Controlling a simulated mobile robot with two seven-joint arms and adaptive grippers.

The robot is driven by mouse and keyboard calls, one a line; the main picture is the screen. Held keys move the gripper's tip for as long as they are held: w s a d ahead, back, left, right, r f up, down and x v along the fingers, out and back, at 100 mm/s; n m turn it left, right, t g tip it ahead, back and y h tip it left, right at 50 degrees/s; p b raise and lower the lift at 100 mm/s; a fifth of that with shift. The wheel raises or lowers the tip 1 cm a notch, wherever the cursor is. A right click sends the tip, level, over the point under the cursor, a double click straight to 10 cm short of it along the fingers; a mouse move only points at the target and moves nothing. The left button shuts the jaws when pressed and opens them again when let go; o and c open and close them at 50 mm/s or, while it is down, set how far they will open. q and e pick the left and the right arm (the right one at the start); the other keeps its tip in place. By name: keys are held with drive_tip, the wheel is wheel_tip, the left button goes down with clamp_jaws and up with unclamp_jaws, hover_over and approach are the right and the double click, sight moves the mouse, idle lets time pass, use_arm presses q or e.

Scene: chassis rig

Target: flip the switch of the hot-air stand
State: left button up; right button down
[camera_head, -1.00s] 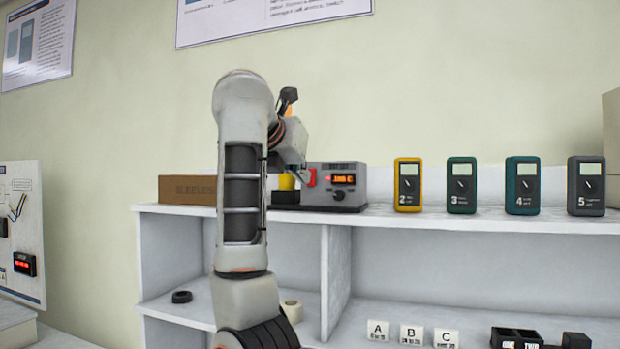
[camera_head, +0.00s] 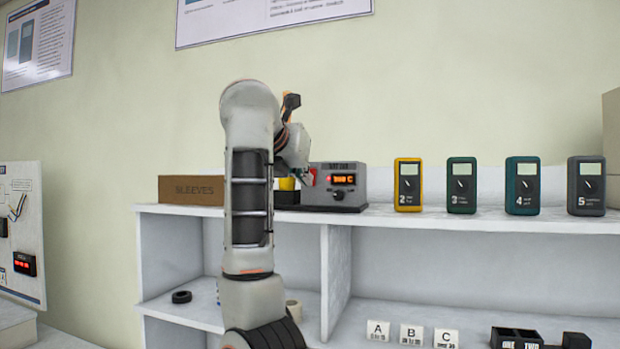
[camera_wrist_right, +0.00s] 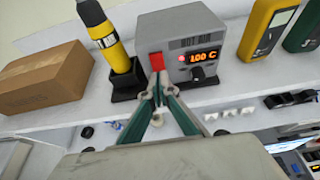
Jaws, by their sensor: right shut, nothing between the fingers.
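The hot-air stand (camera_head: 350,198) is a grey box on the upper shelf with a lit orange display, a red light and a dark knob. Its red switch (camera_wrist_right: 157,62) is at the left of its front in the right wrist view. My right gripper (camera_head: 307,180) is at the stand's left front; in the right wrist view my right gripper (camera_wrist_right: 160,84) is shut and empty, its tips just below the red switch. I cannot tell if they touch it. In the head view my gripper largely covers the switch. My left gripper is not in view.
A yellow and black hot-air tool (camera_wrist_right: 102,30) stands in a black holder (camera_wrist_right: 127,82) left of the stand. A brown SLEEVES box (camera_head: 190,190) is farther left. A yellow meter (camera_head: 408,185) and several others stand to the right. The shelf front edge (camera_head: 450,220) runs below.

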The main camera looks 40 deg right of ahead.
drive_tip(key=shift+x, duration=0.9)
drive_tip(key=p+v, duration=0.2)
drive_tip(key=v, duration=0.6)
idle(0.5)
drive_tip(key=shift+f, duration=0.1)
idle(0.5)
